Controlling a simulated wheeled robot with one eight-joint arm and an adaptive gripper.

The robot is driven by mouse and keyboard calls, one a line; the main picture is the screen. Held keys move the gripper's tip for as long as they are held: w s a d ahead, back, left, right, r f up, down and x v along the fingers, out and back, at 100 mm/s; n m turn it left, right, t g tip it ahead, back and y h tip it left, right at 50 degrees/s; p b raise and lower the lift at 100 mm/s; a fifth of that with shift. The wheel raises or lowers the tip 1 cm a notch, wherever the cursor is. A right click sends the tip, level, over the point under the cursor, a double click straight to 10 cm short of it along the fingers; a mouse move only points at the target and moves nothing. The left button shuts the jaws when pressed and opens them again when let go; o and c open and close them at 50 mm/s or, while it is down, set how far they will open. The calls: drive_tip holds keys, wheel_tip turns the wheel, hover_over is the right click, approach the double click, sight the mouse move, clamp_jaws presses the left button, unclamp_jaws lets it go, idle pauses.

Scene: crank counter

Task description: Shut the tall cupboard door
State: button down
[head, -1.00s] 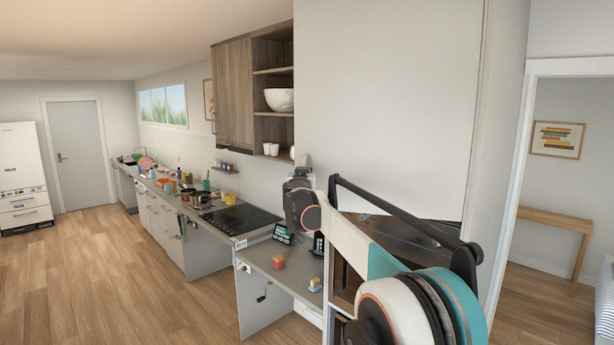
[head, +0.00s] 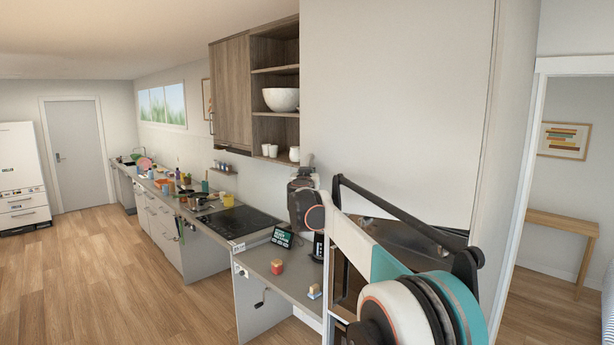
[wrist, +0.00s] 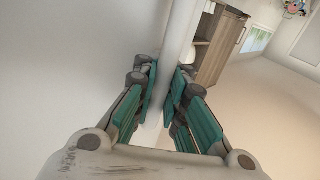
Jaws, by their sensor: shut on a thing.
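The tall cupboard door (head: 400,110) is a large plain white panel at the centre right of the head view. A dark seam runs down its right side, and an oven-like opening shows below it. In the wrist view my gripper (wrist: 168,100) has its teal-padded fingers on both sides of a long pale bar (wrist: 182,35), which appears to be the door's handle, and is shut on it. A broad pale surface fills the left of that view. In the head view my arm covers the lower part of the cupboard, and the fingertips are hidden.
A wooden wall cabinet with open shelves (head: 275,75) hangs left of the door. Below it runs a counter (head: 250,262) with a hob (head: 240,225), a small screen and other small items. Clear wooden floor (head: 120,270) lies to the left. A doorway with a bench (head: 575,222) is at right.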

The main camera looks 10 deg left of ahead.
drive_tip(key=c, duration=1.6)
unclamp_jaws()
drive_tip(key=shift+w+d, duration=0.1)
drive_tip(key=shift+d, duration=0.1)
drive_tip(key=shift+c, duration=0.2)
drive_tip(key=shift+s, duration=0.25)
drive_tip(key=shift+s, duration=0.5)
drive_tip(key=s+d, duration=0.2)
drive_tip(key=s, duration=0.8)
drive_tip(key=shift+s, duration=0.2)
